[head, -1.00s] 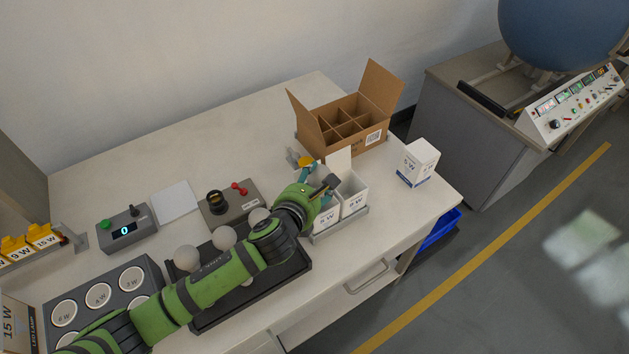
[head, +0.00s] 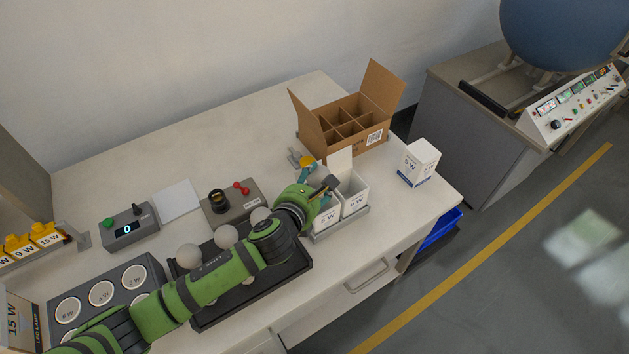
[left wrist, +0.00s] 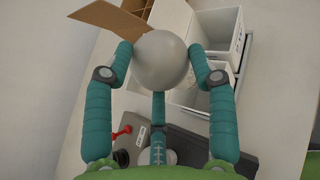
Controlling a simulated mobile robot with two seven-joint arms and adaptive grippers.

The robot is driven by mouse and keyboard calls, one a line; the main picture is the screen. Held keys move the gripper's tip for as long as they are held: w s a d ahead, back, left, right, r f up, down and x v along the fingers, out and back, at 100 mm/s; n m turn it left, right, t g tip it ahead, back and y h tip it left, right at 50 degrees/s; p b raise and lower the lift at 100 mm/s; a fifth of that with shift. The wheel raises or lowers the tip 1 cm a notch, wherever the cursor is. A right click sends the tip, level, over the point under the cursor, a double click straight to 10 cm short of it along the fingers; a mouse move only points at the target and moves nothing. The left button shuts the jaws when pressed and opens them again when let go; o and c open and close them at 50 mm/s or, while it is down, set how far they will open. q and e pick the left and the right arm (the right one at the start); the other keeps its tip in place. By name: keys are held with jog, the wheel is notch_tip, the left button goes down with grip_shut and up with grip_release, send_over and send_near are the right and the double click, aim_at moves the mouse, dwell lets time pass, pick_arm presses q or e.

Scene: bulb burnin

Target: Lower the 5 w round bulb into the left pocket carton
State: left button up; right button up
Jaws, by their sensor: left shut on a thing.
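My left gripper (head: 318,187) is above the left pocket carton (head: 327,218), one of two white open cartons side by side in a grey holder. In the left wrist view the gripper (left wrist: 161,55) is shut on a pale round bulb (left wrist: 160,62), one finger on each side. The bulb's lower end and its wattage mark are hidden. The left carton (left wrist: 205,97) shows partly behind the bulb and right finger, so I cannot tell how far the bulb is above or inside its opening. In the head view the gripper and arm hide the bulb. My right gripper is out of view.
The right pocket carton (head: 355,201) stands close beside. An open cardboard box with dividers (head: 376,137) is behind; a closed white carton (head: 418,163) stands to the right. A black tray (head: 292,268) with round bulbs (head: 225,237) lies under my arm. A tester (head: 232,205) sits behind it.

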pick_arm(q)
notch_tip(320, 180, down, 6)
jog(key=b, duration=0.3)
jog(key=shift+b, duration=0.35)
jog(key=o, duration=0.7)
jog(key=shift+f, duration=0.2)
jog(key=o, duration=0.5)
jog(key=shift+c, duration=0.2)
jog(key=shift+s, duration=0.1)
jog(key=shift+f, duration=0.1)
jog(key=v, duration=1.2)
jog(key=shift+r, duration=0.25)
